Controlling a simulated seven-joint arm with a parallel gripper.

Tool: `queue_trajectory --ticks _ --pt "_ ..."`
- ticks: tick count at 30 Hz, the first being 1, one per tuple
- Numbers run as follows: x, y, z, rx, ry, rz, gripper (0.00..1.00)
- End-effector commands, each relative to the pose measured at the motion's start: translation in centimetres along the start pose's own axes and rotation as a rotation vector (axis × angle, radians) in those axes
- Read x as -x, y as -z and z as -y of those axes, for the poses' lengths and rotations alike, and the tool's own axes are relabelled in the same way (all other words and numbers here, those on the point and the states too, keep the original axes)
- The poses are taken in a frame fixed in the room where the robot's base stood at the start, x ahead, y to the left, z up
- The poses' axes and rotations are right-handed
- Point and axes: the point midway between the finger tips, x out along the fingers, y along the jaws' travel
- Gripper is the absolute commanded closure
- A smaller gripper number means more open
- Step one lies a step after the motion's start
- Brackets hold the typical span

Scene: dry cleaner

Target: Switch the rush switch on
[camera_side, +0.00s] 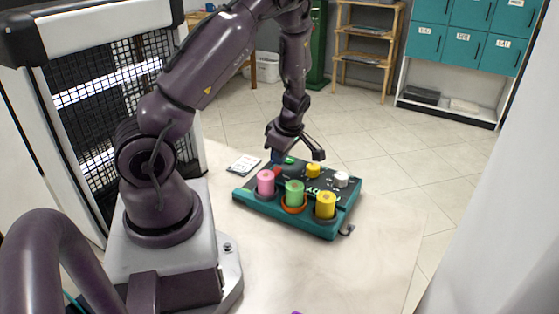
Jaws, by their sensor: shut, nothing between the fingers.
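A teal control box (328,232) with a dark top sits on the pale table. Pink (265,182), green (294,193) and yellow (325,204) cylinders stand along its near side. Farther back on its top are a small yellow knob (313,170), a white knob (341,179), a red piece (276,173) and a small green piece (289,160). I cannot tell which part is the rush switch; its label and position are not readable. My gripper (278,159) is shut and empty, low over the box's back left part, and hides some of it. Contact cannot be made out.
A white card (243,165) lies on the table left of the box. The table (375,260) is clear in front and to the right. Teal lockers (465,40) and a wooden shelf (365,45) stand far back.

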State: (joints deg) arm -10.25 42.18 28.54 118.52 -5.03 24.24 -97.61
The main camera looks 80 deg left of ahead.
Motion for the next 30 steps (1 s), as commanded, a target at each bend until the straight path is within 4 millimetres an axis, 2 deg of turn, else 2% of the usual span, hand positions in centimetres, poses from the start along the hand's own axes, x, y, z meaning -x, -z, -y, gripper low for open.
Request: queue_trajectory --ticks 6,17,20,30 --pt "-1.7 -0.5 -0.2 0.0 0.001 -0.001 1.0" --pt "-1.8 -0.5 -0.2 0.0 0.0 -0.001 1.0" --pt "-2.4 -0.7 -0.3 0.0 0.003 -0.003 1.0" --pt "-2.3 -0.7 0.0 0.0 0.003 -0.001 1.0"
